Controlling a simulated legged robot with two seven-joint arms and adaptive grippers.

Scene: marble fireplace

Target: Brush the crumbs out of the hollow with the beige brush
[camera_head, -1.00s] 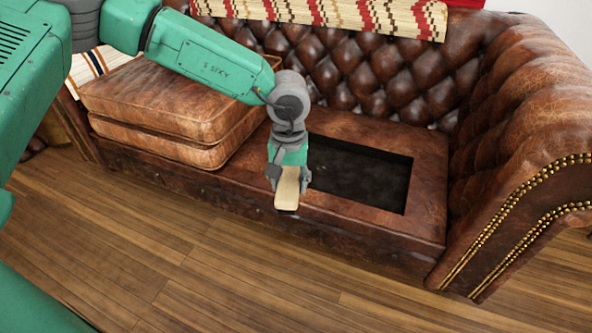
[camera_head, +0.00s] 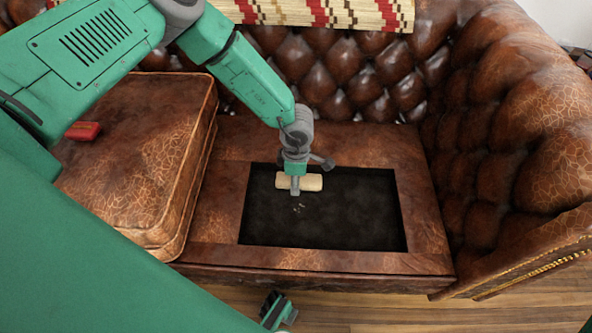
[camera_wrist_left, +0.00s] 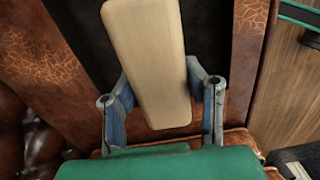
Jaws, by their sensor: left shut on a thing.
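The beige brush (camera_head: 308,183) is in my left gripper (camera_head: 296,180), which is shut on it. They are over the back left part of the dark hollow (camera_head: 350,215) in the sofa seat. I cannot tell whether the brush touches the hollow's floor. The brush also shows large between the fingers in the left wrist view (camera_wrist_left: 148,60).
Stacked brown cushions (camera_head: 150,160) stand left of the hollow, with a small red object (camera_head: 83,131) on top. The tufted sofa back (camera_head: 340,80) and right armrest (camera_head: 510,150) bound the seat. The wooden floor (camera_head: 390,310) in front is partly visible.

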